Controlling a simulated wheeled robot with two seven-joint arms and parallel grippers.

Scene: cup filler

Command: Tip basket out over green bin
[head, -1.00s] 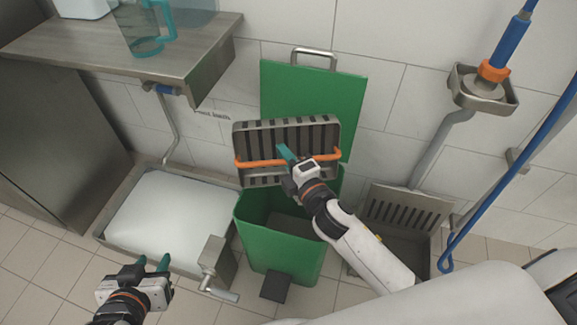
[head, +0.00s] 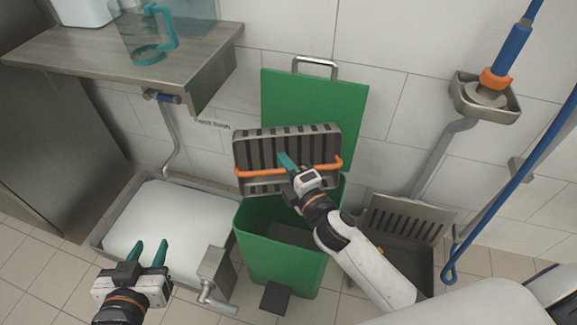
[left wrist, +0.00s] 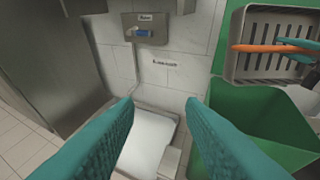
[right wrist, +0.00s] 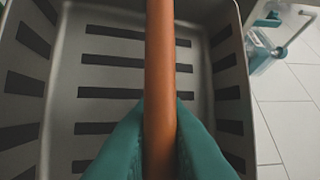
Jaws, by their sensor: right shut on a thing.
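The grey slotted basket (head: 262,150) is held tilted on its side above the open green bin (head: 277,262), its open side facing me. My right gripper (head: 287,165) is shut on the basket's orange handle (head: 325,169). In the right wrist view the handle (right wrist: 160,70) runs between the fingers, and the visible inside of the basket (right wrist: 115,95) is empty. My left gripper (head: 148,254) is open and empty at the lower left, near the white-filled basin. The left wrist view also shows the basket (left wrist: 262,28) over the bin (left wrist: 268,112).
The bin's raised green lid (head: 318,105) stands behind the basket. A basin with a white mass (head: 165,225) lies left of the bin. A slotted grey sink (head: 405,230) is on the right. A steel shelf (head: 90,65) bears a clear jug (head: 145,35).

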